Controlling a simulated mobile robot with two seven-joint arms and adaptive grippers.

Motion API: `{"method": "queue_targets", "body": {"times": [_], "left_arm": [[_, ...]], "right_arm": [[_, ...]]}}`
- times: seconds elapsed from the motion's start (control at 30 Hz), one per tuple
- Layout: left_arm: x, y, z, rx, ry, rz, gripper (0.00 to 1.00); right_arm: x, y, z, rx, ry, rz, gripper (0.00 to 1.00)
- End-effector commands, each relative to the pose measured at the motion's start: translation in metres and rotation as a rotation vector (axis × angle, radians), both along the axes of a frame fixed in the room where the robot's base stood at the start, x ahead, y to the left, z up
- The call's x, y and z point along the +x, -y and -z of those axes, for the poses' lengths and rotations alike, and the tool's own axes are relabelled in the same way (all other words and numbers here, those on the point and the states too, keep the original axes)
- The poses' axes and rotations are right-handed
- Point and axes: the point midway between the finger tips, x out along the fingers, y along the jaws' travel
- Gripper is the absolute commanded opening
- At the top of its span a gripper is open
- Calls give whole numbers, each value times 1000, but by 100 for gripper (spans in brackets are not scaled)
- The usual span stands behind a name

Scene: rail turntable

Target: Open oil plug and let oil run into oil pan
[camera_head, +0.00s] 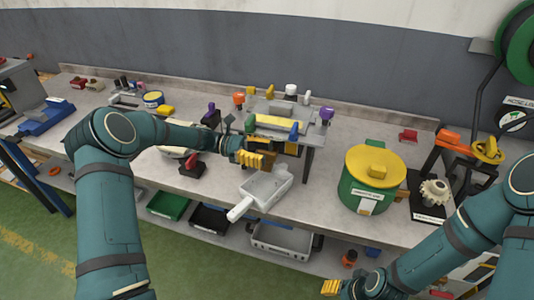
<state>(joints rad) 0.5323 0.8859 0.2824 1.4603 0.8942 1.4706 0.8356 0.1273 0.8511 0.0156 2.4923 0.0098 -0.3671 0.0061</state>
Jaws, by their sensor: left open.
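A raised fixture stands at the back middle of the bench, with a grey top, a yellow bar (278,123) and several coloured knobs around it. I cannot make out the oil plug; the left gripper covers part of the fixture's underside. A light grey pan (268,187) with a white handle sits on the bench in front of and below the fixture, its handle over the front edge. My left gripper (252,159), with yellow fingertips, is open just above the pan's back left side. My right gripper (330,287) is low at the bottom edge, in front of the bench; its jaws are unclear.
A green drum with a yellow lid (376,167) stands right of the pan. A gear (434,192) on a dark base and an orange and yellow device (487,151) are further right. A red and black item (192,166) lies left. Bins (285,240) sit on the lower shelf.

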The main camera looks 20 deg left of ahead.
Motion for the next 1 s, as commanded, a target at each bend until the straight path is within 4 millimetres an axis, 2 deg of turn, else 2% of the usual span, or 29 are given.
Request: {"method": "queue_targets", "body": {"times": [0.13, 0.47, 0.5, 0.6, 1.0], "left_arm": [[-1, 10, 0, 0, -1, 1, 44], [-1, 11, 0, 1, 0, 0, 43], [-1, 11, 0, 0, 0, 0, 29], [-1, 11, 0, 0, 0, 0, 0], [-1, 12, -1, 0, -1, -31, 0]], "right_arm": [[0, 0, 0, 0, 0, 0, 49], [0, 0, 0, 0, -1, 0, 49], [0, 0, 0, 0, -1, 0, 49], [0, 0, 0, 0, -1, 0, 49], [1, 0, -4, 0, 2, 2, 49]]}}
